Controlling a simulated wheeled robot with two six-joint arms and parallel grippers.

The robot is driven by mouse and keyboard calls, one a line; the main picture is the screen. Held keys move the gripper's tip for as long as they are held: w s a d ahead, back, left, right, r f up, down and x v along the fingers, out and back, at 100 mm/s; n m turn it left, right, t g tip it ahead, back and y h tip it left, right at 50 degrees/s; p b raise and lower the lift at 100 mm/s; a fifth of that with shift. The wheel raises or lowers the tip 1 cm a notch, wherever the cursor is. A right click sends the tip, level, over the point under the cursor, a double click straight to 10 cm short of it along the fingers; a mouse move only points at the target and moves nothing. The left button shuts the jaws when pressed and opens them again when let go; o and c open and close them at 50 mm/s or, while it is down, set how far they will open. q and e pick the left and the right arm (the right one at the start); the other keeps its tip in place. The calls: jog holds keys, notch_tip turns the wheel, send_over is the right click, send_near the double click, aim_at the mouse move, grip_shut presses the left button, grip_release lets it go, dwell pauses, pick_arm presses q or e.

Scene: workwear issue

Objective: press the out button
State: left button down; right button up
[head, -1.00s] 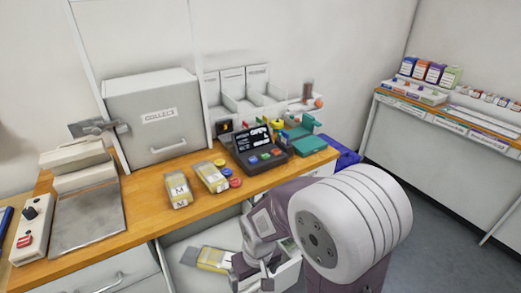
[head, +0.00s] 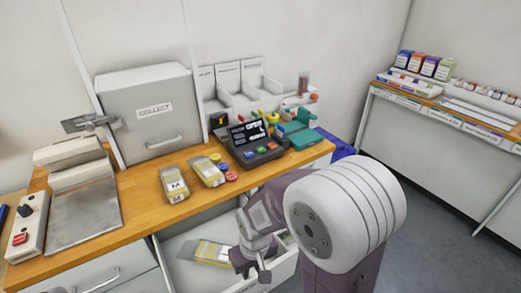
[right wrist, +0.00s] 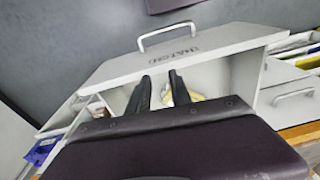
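A dark console (head: 255,155) with a lit screen stands on the wooden counter, with a row of blue, green and red buttons on its front. The lettering on the buttons is too small to read, so I cannot tell which one is out. My right gripper (head: 252,267) is below the counter front, over the open drawer and well below the console. In the right wrist view its two fingers (right wrist: 160,80) are apart with nothing between them. My left gripper is not in view.
The open drawer (head: 172,250) holds a yellow-labelled packet (head: 212,252). Two similar packets (head: 174,185) and several coloured round pieces lie left of the console. A grey COLLECT box (head: 150,105) stands behind. Teal items (head: 303,137) sit right of the console.

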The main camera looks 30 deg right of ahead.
grip_shut()
dwell(1.3)
